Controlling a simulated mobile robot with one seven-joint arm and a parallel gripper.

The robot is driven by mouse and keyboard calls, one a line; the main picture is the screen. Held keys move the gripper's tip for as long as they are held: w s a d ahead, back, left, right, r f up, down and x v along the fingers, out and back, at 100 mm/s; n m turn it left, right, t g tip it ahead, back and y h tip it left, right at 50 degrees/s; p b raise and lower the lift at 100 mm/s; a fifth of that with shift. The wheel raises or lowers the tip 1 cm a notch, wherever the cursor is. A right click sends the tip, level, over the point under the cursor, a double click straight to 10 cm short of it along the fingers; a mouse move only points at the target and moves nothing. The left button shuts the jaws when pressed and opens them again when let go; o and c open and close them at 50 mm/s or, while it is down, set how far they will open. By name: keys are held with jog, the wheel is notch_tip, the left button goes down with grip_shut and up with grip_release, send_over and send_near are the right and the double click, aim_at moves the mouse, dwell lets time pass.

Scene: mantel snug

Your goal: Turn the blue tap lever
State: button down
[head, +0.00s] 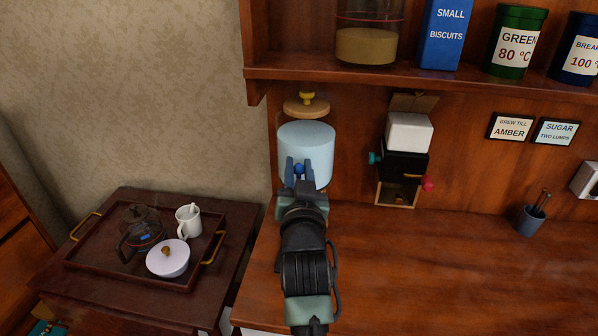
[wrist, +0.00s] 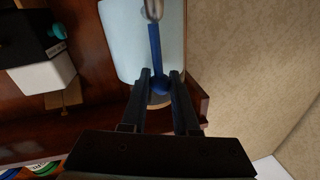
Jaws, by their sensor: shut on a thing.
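The blue tap lever (wrist: 155,50) shows in the wrist view as a blue bar with a round knob at its end, in front of a pale blue cylindrical tank (head: 307,139). My gripper (wrist: 160,78) has its two fingers on either side of the knob, shut on it. In the head view my gripper (head: 299,168) reaches up to the front of the tank, and the blue knob (head: 298,169) shows between the fingers. The rest of the lever is hidden there. A metal piece (wrist: 153,8) sits at the lever's other end in the wrist view.
A black and white dispenser (head: 403,160) with teal and pink knobs hangs right of the tank. A shelf (head: 430,83) with tins runs above. A tray (head: 95,272) with a teapot, mug and bowl stands left. The right counter (head: 450,270) is mostly clear.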

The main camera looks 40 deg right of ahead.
jog(key=shift+s+a+f+t+h+b, duration=0.4)
jog(key=shift+t+h+b, duration=0.3)
jog(key=shift+b, duration=1.8)
jog(key=shift+a+r+n+t+b, duration=0.1)
jog(key=shift+r+n+t+b, duration=0.2)
jog(key=shift+t+b, duration=0.25)
jog(key=c, duration=0.7)
grip_release()
jog(key=shift+o, duration=0.2)
jog(key=shift+s+a, duration=0.1)
jog(key=shift+s, duration=0.05)
jog(key=b+v, duration=0.4)
jog(key=v, duration=0.8)
jog(key=shift+s+a, duration=0.25)
jog(key=shift+f, duration=0.1)
